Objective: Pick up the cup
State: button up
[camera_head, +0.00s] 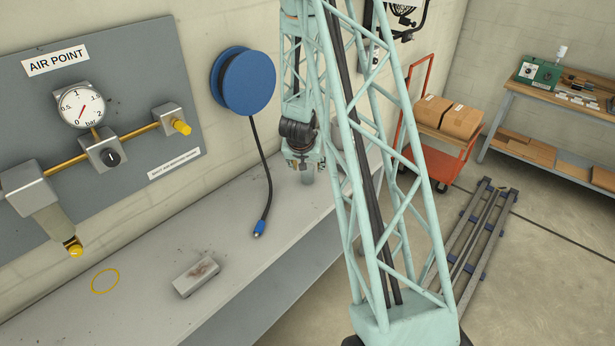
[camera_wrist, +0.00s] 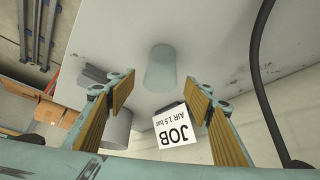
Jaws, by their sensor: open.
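The cup (camera_wrist: 160,70) is a pale, greyish translucent vessel standing on the light grey bench top. In the wrist view it lies just beyond the gap between my fingertips. My gripper (camera_wrist: 155,86) is open and empty, with one tan-padded finger on each side of the view. In the head view my gripper (camera_head: 303,161) is low over the far part of the bench, with the cup (camera_head: 307,175) just below it. The lattice arm stands in front of part of the bench there. I cannot tell the exact gap between fingers and cup.
A white "JOB AIR 1.5 bar" card (camera_wrist: 177,131) and a grey cylinder (camera_wrist: 116,128) stand close to the cup. A blue hose reel (camera_head: 246,82) hangs a black hose (camera_head: 264,165) near the bench. A grey block (camera_head: 196,277) and yellow ring (camera_head: 105,281) lie nearer.

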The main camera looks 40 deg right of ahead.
jog(key=shift+x, duration=1.6)
jog(key=shift+s+a, duration=0.1)
jog(key=c, duration=0.9)
